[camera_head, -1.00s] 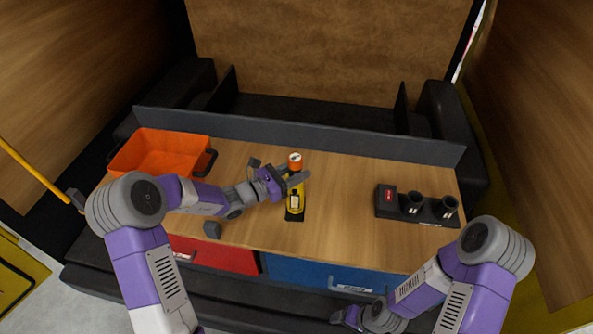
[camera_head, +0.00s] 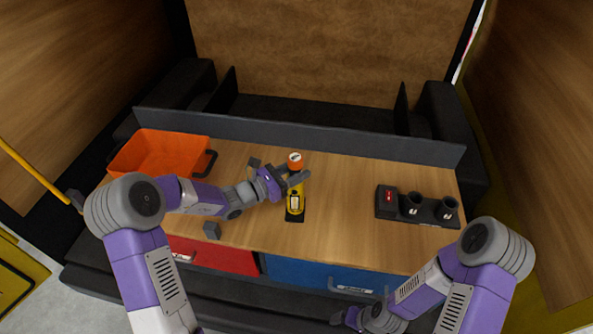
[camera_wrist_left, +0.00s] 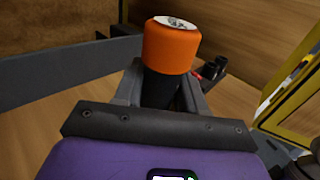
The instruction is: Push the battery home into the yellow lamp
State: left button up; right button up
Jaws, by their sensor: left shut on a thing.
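The battery (camera_head: 295,160) has an orange cap and a dark body. My left gripper (camera_head: 293,180) is shut on the battery's dark body, below the cap. In the left wrist view the battery (camera_wrist_left: 171,48) stands roughly upright between the fingers, cap up. The yellow lamp (camera_head: 295,204) stands on the bench directly below and in front of the gripper in the head view, with a pale label and a dark base. The fingers hide where battery and lamp meet, so I cannot tell how deep it sits. My right gripper (camera_head: 345,317) is low, before the drawers; its jaws are unclear.
An orange bin (camera_head: 160,152) stands at the back left. A black charger (camera_head: 427,216) with a red light and two round cups stands at the right. A low dark wall (camera_head: 330,142) edges the bench's back. The bench (camera_head: 345,215) is clear between lamp and charger.

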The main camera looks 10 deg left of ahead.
pick_arm(q)
jog(key=shift+f, duration=0.25)
jog(key=o, duration=1.2)
jog(key=v, duration=0.7)
jog(key=shift+s+a+b, duration=0.2)
jog(key=shift+a+b, duration=0.05)
jog(key=shift+b, duration=0.15)
